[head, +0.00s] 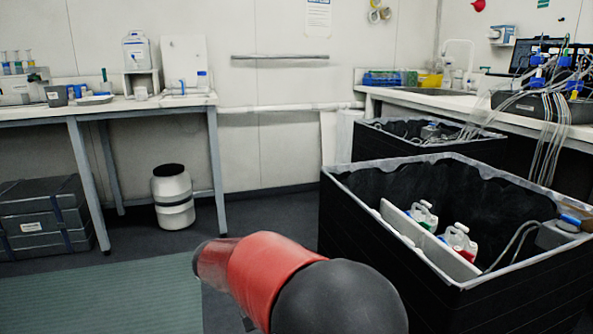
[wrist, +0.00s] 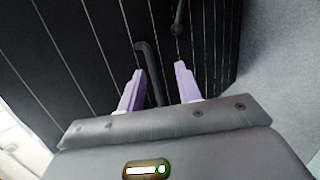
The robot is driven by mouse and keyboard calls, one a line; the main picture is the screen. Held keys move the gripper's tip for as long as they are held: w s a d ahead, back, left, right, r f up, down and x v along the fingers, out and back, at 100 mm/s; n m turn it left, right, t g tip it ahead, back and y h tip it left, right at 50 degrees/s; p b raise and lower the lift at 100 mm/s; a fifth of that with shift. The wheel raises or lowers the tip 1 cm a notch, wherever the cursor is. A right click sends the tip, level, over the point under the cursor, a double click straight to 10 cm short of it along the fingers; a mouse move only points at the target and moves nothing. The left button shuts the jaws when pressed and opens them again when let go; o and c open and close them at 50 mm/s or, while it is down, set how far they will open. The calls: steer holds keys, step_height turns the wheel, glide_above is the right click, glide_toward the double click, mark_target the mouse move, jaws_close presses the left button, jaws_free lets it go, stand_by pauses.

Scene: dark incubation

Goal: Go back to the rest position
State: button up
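My gripper (wrist: 160,88) shows in the wrist view with its two purple fingers apart and nothing between them. Behind the fingers is a dark panelled surface with thin pale lines and a dark bent bar (wrist: 150,62). I cannot tell whether the fingers touch the bar. In the head view my red and black arm reaches up from the bottom centre. My gripper is not visible there.
A large black bin (head: 400,240) stands close at the right, holding bottles (head: 457,240) behind a white divider. A second black bin (head: 430,140) is behind it. A bench (head: 130,106) stands at the left with a white bucket (head: 173,197) beneath. Dark floor lies between.

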steer(key=s+d+r+m+t+y, duration=0.1)
steer(key=s+d+r+t+y, duration=0.1)
steer(key=s+d+y, duration=0.3)
steer(key=s+d+r+m+t+y, duration=0.2)
steer(key=s+d+y, duration=0.3)
steer(key=s+d, duration=0.4)
steer(key=s, duration=0.5)
steer(key=shift+r+t+p, duration=0.2)
steer(key=shift+t+p, duration=0.1)
